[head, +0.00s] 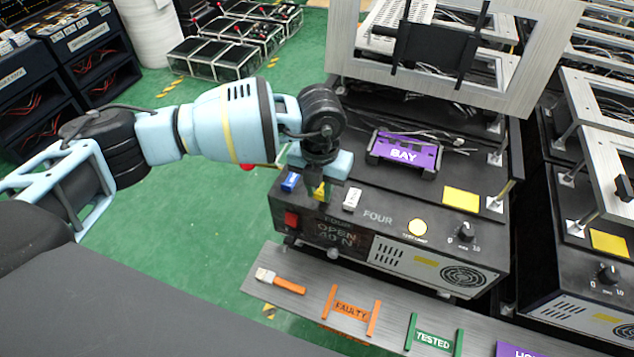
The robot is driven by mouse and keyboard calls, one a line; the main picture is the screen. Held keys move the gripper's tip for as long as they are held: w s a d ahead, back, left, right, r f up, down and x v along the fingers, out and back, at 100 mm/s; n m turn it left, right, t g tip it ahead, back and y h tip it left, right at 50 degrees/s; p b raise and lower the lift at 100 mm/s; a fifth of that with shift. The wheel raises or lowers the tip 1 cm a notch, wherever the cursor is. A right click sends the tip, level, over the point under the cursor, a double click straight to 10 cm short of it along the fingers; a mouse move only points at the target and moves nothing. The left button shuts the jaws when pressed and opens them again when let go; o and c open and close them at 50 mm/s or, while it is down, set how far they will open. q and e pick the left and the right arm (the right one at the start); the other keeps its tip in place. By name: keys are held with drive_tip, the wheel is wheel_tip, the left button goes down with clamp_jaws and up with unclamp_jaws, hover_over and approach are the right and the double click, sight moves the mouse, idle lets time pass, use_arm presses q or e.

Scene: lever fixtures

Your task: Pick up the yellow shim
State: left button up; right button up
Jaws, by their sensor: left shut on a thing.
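The yellow shim (320,191) is a small piece on the dark top of the bench unit (400,205), near its front left edge. It stands between a blue shim (289,182) on its left and a white shim (352,198) on its right. My left gripper (321,183) points down over it, shut on the yellow shim. The gripper hides the upper part of the shim. I cannot tell whether the shim still touches the unit. My right gripper is not in view.
A purple BAY holder (404,153) and a flat yellow square (461,199) are on the unit. A grey shelf in front carries FAULTY (351,311) and TESTED (433,338) markers. A frame stands behind.

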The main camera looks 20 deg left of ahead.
use_arm(q)
drive_tip(key=s+d+r, duration=0.1)
drive_tip(key=s+d, duration=0.5)
drive_tip(key=s, duration=0.5)
drive_tip(key=shift+s+d+r, duration=0.2)
drive_tip(key=shift+s+d, duration=0.05)
drive_tip(key=shift+d, duration=0.1)
